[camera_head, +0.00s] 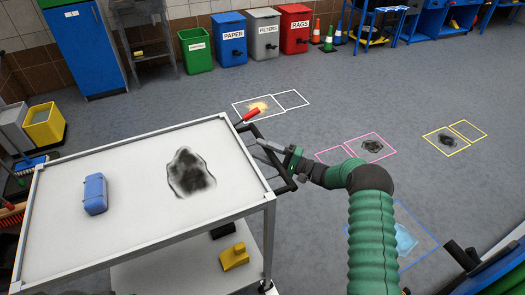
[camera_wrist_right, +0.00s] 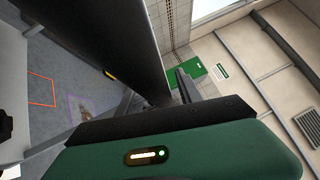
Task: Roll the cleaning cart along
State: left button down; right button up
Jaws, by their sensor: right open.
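The cleaning cart (camera_head: 125,145) stands at the left in the head view, with a white top in a grey frame and a lower shelf. Its black push handle (camera_head: 285,185) sticks out from the right end. My right gripper (camera_head: 262,150) is at this handle, its fingers open; I cannot tell whether they touch the bar. In the right wrist view a dark bar (camera_wrist_right: 120,45) crosses close in front of the green gripper body (camera_wrist_right: 170,150). My left gripper is not in view.
A blue sponge-like block (camera_head: 95,194) and a dark stain (camera_head: 188,172) are on the cart top. A yellow object (camera_head: 234,256) is on the lower shelf. Bins (camera_head: 229,42) and cones (camera_head: 328,40) line the back. Open floor with outlined stained squares (camera_head: 370,147) lies right.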

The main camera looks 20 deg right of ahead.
jog(key=p+v, duration=0.1)
jog(key=v, duration=1.5)
jog(key=shift+s+d, duration=0.25)
jog(key=shift+d, duration=0.05)
